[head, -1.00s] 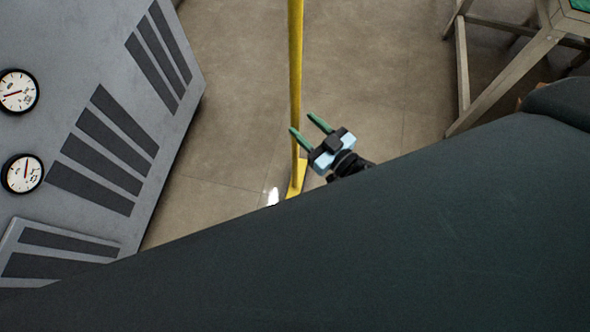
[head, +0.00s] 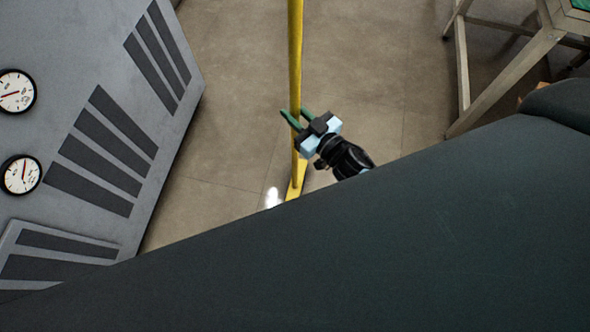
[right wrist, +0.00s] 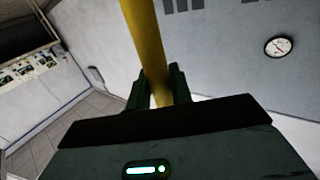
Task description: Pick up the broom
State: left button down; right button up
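The broom's long yellow handle (head: 295,50) stands roughly upright in the middle of the head view. Its yellow foot (head: 297,181) rests on the floor, partly hidden by my dark arm. My right gripper (head: 297,116) has its two green fingers on either side of the handle, above the foot. In the right wrist view the yellow handle (right wrist: 147,45) runs between the fingers (right wrist: 158,88), which lie close against both its sides; the gripper looks shut on it. My left gripper is not in view.
A grey machine housing (head: 60,115) with dark vents and two round gauges stands on the left. Bare floor lies around the broom. My own dark arm covers the lower right.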

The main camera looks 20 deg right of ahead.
grip_shut()
jog(key=shift+r, duration=0.15)
jog(key=shift+w, duration=0.1)
